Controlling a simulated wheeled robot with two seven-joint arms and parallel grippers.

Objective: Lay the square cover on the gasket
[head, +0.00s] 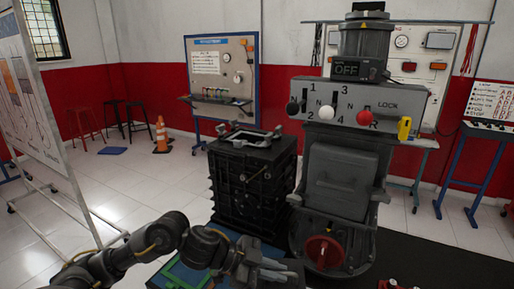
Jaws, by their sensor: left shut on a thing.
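A light grey square frame, which looks like the gasket (247,138), lies on top of the black ribbed block (252,190) left of the large grey machine. My left arm comes in from the bottom left. My left gripper (268,268) is low in front of the block, below and apart from the gasket. It is shut on a grey piece that looks like the square cover (278,273); the jaws hide part of it and its outline is hard to make out. My right gripper is not in view.
The grey gearbox trainer (343,180) with levers and a red knob stands close right of the block. A blue and green table or tray edge (185,275) lies under my left arm. A white board (45,110) stands at the left. Space above the block is clear.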

